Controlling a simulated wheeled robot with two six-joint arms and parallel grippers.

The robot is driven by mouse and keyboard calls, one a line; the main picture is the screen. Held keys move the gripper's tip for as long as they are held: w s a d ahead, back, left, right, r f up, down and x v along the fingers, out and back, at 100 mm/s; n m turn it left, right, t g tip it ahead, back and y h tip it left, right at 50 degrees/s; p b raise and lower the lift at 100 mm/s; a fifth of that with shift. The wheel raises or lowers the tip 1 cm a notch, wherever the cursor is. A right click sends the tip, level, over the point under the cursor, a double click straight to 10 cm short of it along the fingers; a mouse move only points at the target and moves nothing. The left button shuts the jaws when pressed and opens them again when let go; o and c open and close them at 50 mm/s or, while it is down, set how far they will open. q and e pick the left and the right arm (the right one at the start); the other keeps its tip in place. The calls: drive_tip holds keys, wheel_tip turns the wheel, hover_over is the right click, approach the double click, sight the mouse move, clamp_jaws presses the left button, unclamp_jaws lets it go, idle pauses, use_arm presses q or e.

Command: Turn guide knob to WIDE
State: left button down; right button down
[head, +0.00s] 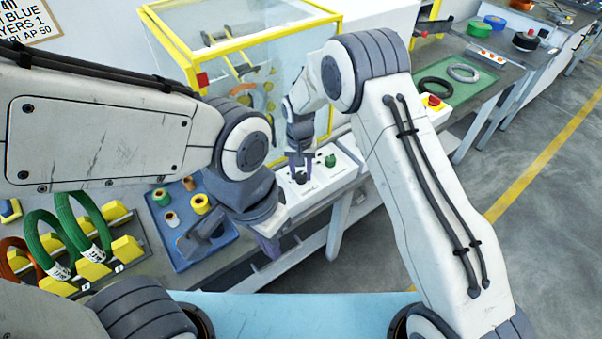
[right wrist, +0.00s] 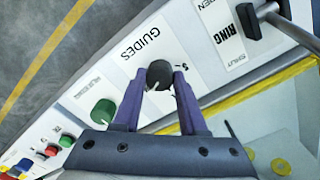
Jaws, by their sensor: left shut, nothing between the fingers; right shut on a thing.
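The black guide knob (right wrist: 160,72) sits on a white panel beside the printed word GUIDES in the right wrist view. It also shows in the head view (head: 300,178). My right gripper (right wrist: 163,82) is shut on the knob, with one purple finger on each side. In the head view my right gripper (head: 300,163) points down at the panel. A pale pointer mark shows at the knob's lower left edge; the setting it points to cannot be read. My left gripper (head: 270,245) is shut and empty, in front of the bench edge.
A green knob (right wrist: 103,111) and a RING lever (right wrist: 262,14) flank the guide knob. Behind stands a yellow-framed clear enclosure (head: 327,60). A blue tray (head: 182,262) with tape rolls and green coils (head: 45,240) lie left. A red button (head: 433,101) is at right.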

sight(300, 174)
drive_tip(key=shift+m, duration=1.1)
drive_tip(key=shift+r, duration=0.1)
drive_tip(key=shift+c, duration=2.2)
unclamp_jaws()
wheel_tip(300, 174, up, 10)
drive_tip(key=b, duration=0.2)
drive_tip(key=shift+a+r, duration=0.15)
drive_tip(key=shift+r, duration=0.05)
